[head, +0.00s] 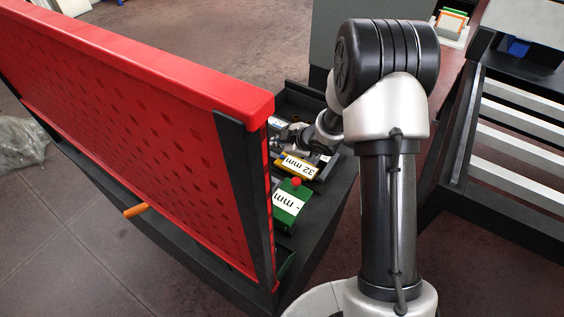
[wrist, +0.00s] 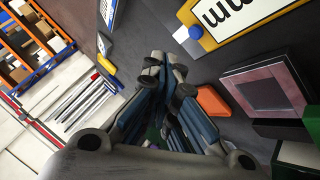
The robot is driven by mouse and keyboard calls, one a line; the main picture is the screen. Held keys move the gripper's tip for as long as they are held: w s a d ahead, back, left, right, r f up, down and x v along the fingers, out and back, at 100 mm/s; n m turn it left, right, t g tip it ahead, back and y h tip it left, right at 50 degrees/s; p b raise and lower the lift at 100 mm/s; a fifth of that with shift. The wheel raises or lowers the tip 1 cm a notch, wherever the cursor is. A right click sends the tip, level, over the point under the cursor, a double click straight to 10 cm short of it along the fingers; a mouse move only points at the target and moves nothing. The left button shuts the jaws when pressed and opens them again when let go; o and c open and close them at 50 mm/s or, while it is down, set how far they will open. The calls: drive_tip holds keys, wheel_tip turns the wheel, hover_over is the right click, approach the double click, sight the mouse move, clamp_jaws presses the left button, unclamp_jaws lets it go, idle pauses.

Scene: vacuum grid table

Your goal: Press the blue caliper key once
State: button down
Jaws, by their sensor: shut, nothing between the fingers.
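A yellow-framed block with a white mm label (wrist: 235,20) is at the upper right of the wrist view. A small blue key (wrist: 195,32) sits at its left edge. In the head view a yellow block marked 32 mm (head: 297,166) lies on the dark table; the blue key cannot be made out there. My gripper (wrist: 163,72) is shut and empty, in the middle of the wrist view, to the lower left of the blue key and apart from it in the picture. In the head view my gripper is small and partly hidden by my arm.
A green box with a red button (head: 290,200) stands nearer on the dark table (head: 325,212). A tall red perforated panel (head: 130,110) walls off the table's left side. An orange piece (wrist: 212,102) and a pinkish square block (wrist: 263,88) lie right of the fingers.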

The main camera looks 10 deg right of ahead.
sight(280, 160)
drive_tip(key=shift+f+b, duration=0.7)
drive_tip(key=shift+f, duration=0.65)
idle(0.3)
drive_tip(key=shift+f+b, duration=0.35)
drive_tip(key=shift+f, duration=0.1)
drive_tip(key=shift+f+b, duration=0.35)
drive_tip(key=shift+f, duration=0.05)
idle(0.5)
drive_tip(key=shift+r, duration=0.15)
drive_tip(key=shift+r+p, duration=0.7)
drive_tip(key=shift+p, duration=0.1)
drive_tip(key=shift+r, duration=0.1)
wheel_tip(280, 160, up, 5)
drive_tip(key=p, duration=0.4)
